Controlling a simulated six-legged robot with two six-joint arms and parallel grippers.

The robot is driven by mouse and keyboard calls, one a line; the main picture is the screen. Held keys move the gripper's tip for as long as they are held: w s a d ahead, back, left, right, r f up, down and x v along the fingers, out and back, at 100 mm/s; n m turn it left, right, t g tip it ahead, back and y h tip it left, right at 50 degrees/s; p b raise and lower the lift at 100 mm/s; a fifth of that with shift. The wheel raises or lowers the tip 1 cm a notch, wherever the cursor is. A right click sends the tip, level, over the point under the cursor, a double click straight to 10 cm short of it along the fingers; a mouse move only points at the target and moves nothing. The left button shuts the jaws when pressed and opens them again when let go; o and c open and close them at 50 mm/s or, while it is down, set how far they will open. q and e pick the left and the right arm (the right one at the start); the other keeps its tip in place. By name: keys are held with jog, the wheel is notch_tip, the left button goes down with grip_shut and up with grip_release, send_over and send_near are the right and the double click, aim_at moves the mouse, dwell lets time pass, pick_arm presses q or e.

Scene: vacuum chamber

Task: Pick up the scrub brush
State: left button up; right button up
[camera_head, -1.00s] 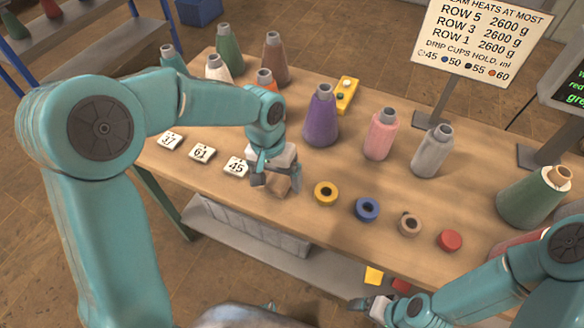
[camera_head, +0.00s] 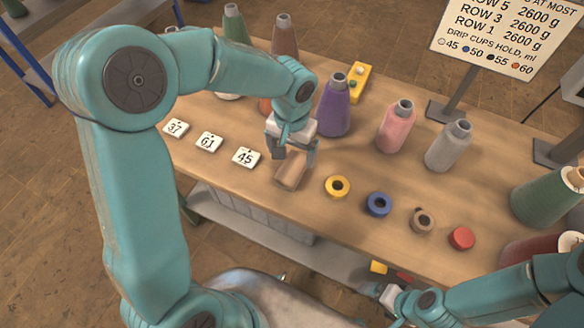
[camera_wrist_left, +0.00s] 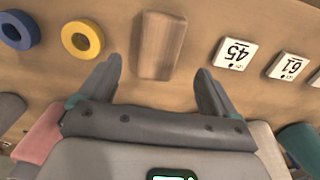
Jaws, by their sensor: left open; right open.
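The scrub brush seems to be the small brown wooden block (camera_head: 291,171) lying near the table's front edge, between the tile marked 45 and the yellow ring; its bristles do not show. My right gripper (camera_head: 388,293) is open, low at the bottom, in front of the table and far from the block.
Number tiles (camera_head: 209,142) lie left of the block. A purple cone (camera_head: 335,110), a pink bottle (camera_head: 396,130) and a grey bottle (camera_head: 448,150) stand behind. A sign (camera_head: 500,35) stands at the back.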

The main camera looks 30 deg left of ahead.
aim_at(292, 167)
pick_arm(q)
notch_tip(292, 167, down, 8)
jog(key=shift+r, duration=0.2)
jog(key=c, duration=1.1)
jog(key=shift+r, duration=0.1)
notch_tip(292, 167, up, 20)
jog(key=p, duration=0.1)
jog(key=o, duration=0.4)
jog(key=shift+c, duration=1.2)
